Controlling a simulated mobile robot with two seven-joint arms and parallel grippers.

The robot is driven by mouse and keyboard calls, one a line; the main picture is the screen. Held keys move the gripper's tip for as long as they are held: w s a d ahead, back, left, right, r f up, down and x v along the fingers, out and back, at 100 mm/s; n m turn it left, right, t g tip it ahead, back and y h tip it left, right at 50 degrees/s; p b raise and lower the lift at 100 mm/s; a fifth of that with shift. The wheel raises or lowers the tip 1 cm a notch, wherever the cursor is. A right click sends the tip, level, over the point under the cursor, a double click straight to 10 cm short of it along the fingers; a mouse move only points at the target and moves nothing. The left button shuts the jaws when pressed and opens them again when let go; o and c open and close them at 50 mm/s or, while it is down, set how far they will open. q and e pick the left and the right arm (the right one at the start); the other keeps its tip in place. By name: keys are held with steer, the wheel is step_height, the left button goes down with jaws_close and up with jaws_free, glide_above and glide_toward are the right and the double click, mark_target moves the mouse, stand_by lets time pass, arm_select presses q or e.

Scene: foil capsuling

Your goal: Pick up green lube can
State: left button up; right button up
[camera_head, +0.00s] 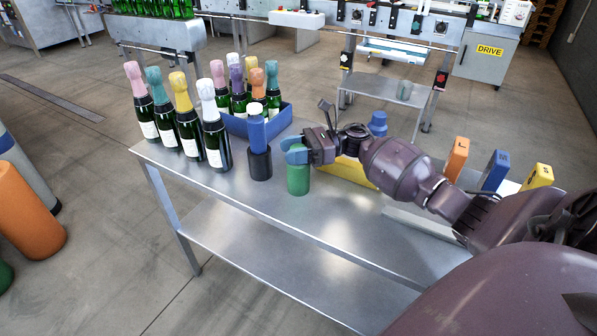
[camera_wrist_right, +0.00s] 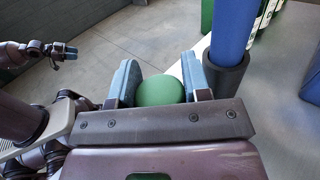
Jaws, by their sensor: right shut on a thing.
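The green lube can (camera_head: 298,179) stands upright on the metal table, near its front edge. My right gripper (camera_head: 296,153) is at the top of the can, with its blue fingers shut on it. In the right wrist view the rounded green top of the can (camera_wrist_right: 160,90) sits between the two blue fingers (camera_wrist_right: 158,82). In the head view the fingers hide part of the can's top. My left gripper is not seen in the head view.
A blue bottle in a dark holder (camera_head: 259,163) stands just left of the can. Several foil-topped bottles (camera_head: 215,140) and a blue crate (camera_head: 278,122) stand further left. A yellow bin (camera_head: 347,172) lies behind my right arm. The table front (camera_head: 270,215) is clear.

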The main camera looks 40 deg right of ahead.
jaws_close()
steer(key=shift+r, duration=0.15)
